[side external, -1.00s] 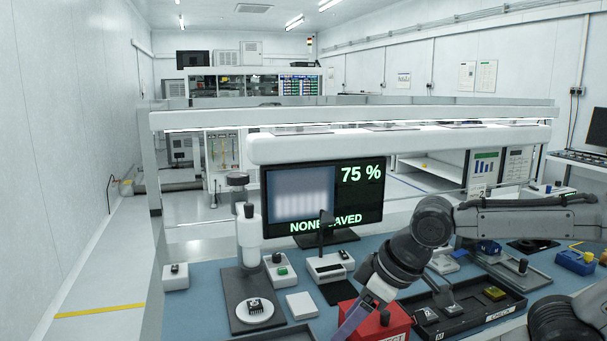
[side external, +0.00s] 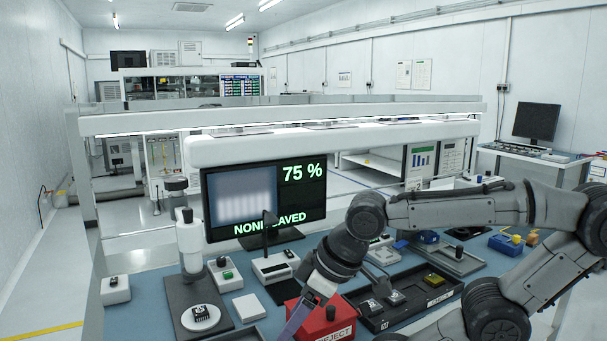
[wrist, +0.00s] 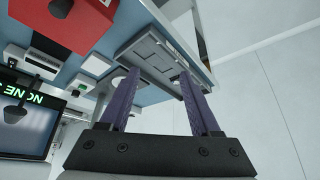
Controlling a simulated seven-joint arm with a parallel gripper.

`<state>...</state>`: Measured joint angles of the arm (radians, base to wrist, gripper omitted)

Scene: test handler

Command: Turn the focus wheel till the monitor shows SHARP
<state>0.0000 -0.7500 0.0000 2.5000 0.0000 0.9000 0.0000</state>
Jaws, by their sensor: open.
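The monitor (side external: 265,195) shows a blurred picture of pale stripes, "75 %" and green text, partly covered, that looks like "NONE SAVED". It also shows upside down at the left of the wrist view (wrist: 28,128). The white microscope (side external: 191,247) stands left of the monitor, over a plate with a dark chip on a white disc (side external: 201,319). I cannot clearly make out which part is the focus wheel. My gripper (wrist: 158,76) is open and empty, its purple fingers apart. In the side view it is low, beside the red box, away from the microscope.
The red REJECT box (side external: 322,322) stands close by my gripper. A dark tray (side external: 425,303) with chips lies to the right. A small box with a green button (side external: 226,278), a white block (side external: 249,307) and a black-knobbed box (side external: 116,291) stand around the microscope.

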